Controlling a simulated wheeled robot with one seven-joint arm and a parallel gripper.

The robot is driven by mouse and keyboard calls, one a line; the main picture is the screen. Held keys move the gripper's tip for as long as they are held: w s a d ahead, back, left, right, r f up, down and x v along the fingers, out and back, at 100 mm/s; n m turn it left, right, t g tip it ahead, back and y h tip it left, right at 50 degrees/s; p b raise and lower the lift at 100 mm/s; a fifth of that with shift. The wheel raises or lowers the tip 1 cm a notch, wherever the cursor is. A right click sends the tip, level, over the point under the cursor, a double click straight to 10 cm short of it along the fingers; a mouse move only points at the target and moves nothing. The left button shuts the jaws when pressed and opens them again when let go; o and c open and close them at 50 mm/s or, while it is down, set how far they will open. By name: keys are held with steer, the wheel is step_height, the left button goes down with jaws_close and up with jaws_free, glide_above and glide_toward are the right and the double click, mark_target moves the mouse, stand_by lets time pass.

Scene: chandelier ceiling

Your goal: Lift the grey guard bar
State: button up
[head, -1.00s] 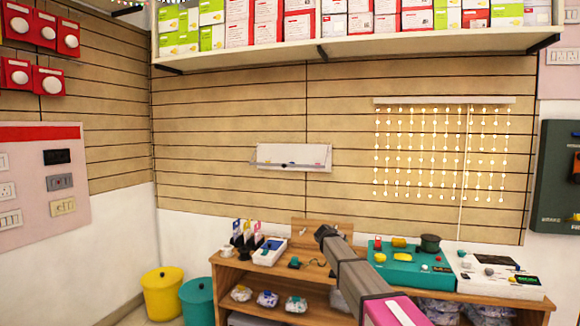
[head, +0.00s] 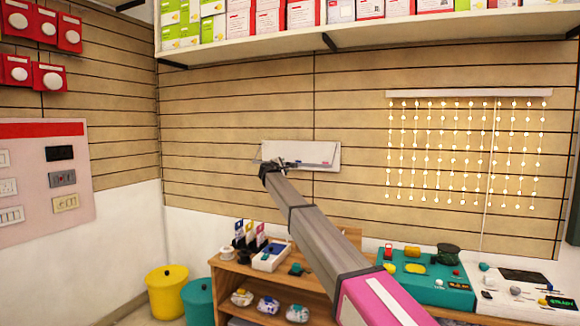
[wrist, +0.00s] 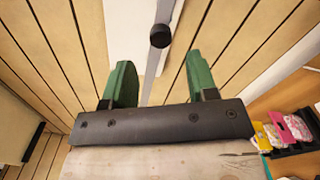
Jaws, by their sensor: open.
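A white box (head: 322,152) is mounted on the slatted wall, with the thin grey guard bar (head: 312,164) along its lower front. My gripper (head: 275,164) is in front of the box's left part and hides some of it. In the wrist view my gripper (wrist: 161,80) is open, with its two green fingers apart. The grey bar (wrist: 153,75) runs as a narrow strip through the gap between them. A black round knob (wrist: 160,37) sits on the bar, beyond the fingertips. I cannot tell whether either finger touches the bar.
A wooden shelf unit (head: 228,283) below carries small packets, a green device (head: 425,287) and a white device (head: 525,293). A light curtain (head: 465,150) hangs at right. A long shelf (head: 380,35) of boxes runs above. The wall around the white box is clear.

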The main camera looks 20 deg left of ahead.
mark_target(290, 164)
steer(key=w, duration=0.8)
steer(key=shift+w+d, duration=0.35)
steer(key=shift+d, duration=0.05)
jaws_close()
